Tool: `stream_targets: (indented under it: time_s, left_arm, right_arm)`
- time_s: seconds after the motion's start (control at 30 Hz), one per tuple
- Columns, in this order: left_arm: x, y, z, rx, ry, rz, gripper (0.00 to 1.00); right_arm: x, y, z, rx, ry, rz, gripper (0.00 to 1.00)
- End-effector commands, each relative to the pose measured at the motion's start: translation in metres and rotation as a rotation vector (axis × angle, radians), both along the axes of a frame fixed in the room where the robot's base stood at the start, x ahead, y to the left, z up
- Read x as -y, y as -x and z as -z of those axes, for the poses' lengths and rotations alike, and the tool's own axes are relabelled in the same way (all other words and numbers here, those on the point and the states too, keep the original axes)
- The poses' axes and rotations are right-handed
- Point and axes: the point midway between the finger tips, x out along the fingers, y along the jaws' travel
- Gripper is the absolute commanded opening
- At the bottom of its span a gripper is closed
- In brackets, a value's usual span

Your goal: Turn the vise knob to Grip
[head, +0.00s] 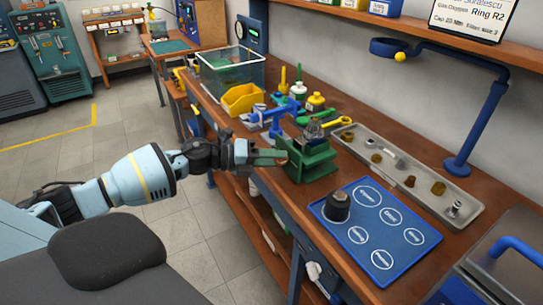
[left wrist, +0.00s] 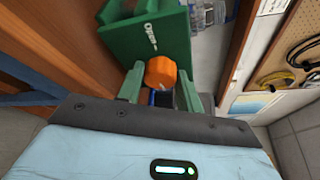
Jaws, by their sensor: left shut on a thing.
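The green vise (head: 310,168) stands at the front edge of the wooden bench, with a metal part on its top. The orange vise knob (left wrist: 160,73) sticks out from this face. My left gripper (head: 280,157) reaches the vise from the left in the head view. In the left wrist view its green fingers (left wrist: 160,84) are shut on the knob, one on each side. My right gripper is in neither view.
A blue mat (head: 408,262) with printed circles and a dark cylindrical part (head: 337,206) lies right of the vise. A grey tray (head: 463,198) of small fittings lies behind. Bottles, blue tools and a yellow bin (head: 242,99) crowd the bench beyond the vise. The floor at left is clear.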

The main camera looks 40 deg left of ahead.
Motion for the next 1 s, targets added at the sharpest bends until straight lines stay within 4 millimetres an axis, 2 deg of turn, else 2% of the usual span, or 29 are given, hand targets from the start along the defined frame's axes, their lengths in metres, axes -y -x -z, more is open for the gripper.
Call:
stream_targets:
  time_s: [0.3, 0.8, 0.83, 0.97, 1.0]
  left_arm:
    - [0.0002, 0.0001, -0.0016, 0.04, -0.095, 0.0, 0.13]
    - [0.0002, 0.0001, -0.0004, 0.045, -0.11, 0.0, 0.13]
    - [0.0002, 0.0001, -0.0004, 0.045, -0.11, 0.0, 0.4]
    - [0.0002, 0.0001, -0.0004, 0.045, -0.109, 0.0, 0.57]
    - [0.0003, 0.0002, -0.0004, 0.045, -0.109, 0.0, 0.57]
  right_arm:
    - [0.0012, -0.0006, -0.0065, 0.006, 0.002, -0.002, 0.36]
    - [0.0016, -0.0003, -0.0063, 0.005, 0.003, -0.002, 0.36]
    - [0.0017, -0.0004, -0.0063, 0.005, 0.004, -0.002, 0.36]
    - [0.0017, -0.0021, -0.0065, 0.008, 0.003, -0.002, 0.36]
    - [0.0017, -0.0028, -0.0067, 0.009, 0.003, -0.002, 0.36]
